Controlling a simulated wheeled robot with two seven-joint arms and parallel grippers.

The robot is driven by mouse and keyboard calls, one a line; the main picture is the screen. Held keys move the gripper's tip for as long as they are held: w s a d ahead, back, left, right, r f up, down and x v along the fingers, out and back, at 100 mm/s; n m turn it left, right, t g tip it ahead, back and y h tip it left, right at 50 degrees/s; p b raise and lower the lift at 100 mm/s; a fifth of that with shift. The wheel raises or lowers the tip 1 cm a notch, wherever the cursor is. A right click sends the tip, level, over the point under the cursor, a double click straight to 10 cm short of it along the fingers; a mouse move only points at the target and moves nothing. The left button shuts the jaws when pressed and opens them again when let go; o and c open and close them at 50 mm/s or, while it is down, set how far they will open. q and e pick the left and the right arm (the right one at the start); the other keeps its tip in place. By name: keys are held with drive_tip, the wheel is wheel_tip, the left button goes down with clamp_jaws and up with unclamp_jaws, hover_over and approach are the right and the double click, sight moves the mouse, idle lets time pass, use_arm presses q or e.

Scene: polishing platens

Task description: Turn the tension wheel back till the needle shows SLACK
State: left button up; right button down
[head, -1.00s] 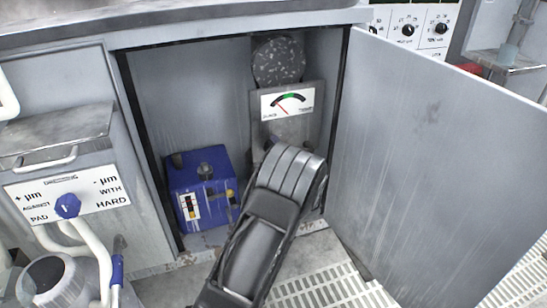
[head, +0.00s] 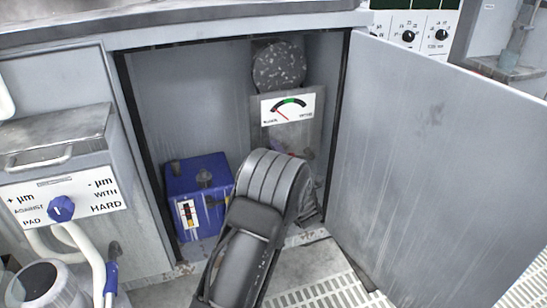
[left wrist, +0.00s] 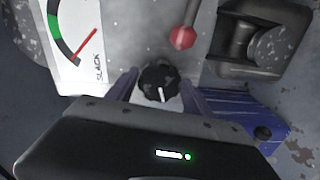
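The tension wheel appears to be a black knob with a white mark (left wrist: 158,82), on a grey panel in the left wrist view. My left gripper (left wrist: 160,88) has a finger on each side of it, close against its rim with no clear gap. The dial (head: 288,106) is white with a green band; in the left wrist view its face (left wrist: 88,15) is turned sideways. Its red needle (left wrist: 88,45) points to the arc's end by the word SLACK. In the head view my left arm hides the knob and fingers. My right gripper is not in view.
A red ball-ended lever (left wrist: 183,38) stands close to the knob. A blue box (head: 199,190) sits on the cabinet floor to the left. A speckled round part (head: 279,66) is above the dial. The open cabinet door (head: 430,170) bounds the right side.

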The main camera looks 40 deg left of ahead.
use_arm(q)
drive_tip(key=shift+o, duration=1)
drive_tip(key=p+v, duration=0.2)
drive_tip(key=v, duration=0.5)
drive_tip(key=shift+s+d, duration=0.2)
drive_tip(key=shift+d, duration=0.15)
